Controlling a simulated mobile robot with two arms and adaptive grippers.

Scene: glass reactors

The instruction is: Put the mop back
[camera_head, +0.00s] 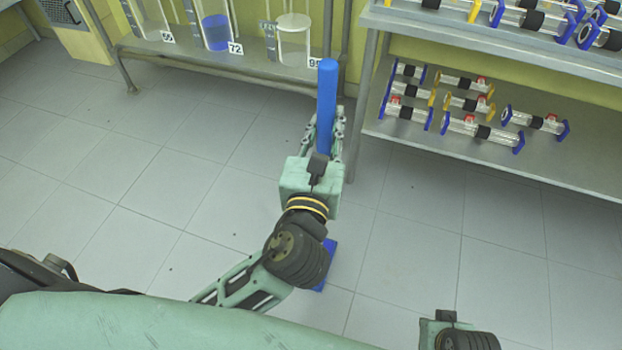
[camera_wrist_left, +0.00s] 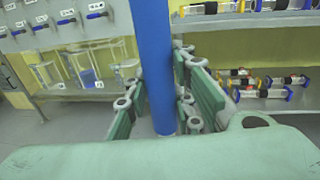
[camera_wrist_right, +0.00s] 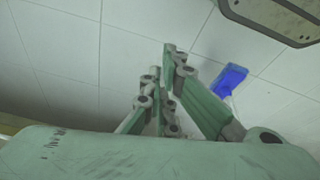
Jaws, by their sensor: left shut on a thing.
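The mop has a thick blue handle (camera_head: 327,95) that stands roughly upright in my left gripper (camera_head: 325,135). The gripper is shut on this handle. The left wrist view shows the handle (camera_wrist_left: 153,60) between the two fingers (camera_wrist_left: 158,105). The mop's blue head (camera_head: 327,262) is low near the floor, partly hidden behind my left arm. The head also shows in the right wrist view (camera_wrist_right: 228,80). My right gripper (camera_wrist_right: 165,65) has its fingers together with nothing seen between them. In the head view only part of the right arm's end shows at the bottom edge.
A metal rack (camera_head: 255,66) with numbered glass vessels stands at the back. A metal shelf unit (camera_head: 400,138) at the right holds several glass tubes with blue and yellow ends (camera_head: 482,132). The tiled floor (camera_head: 190,185) is clear at left and right.

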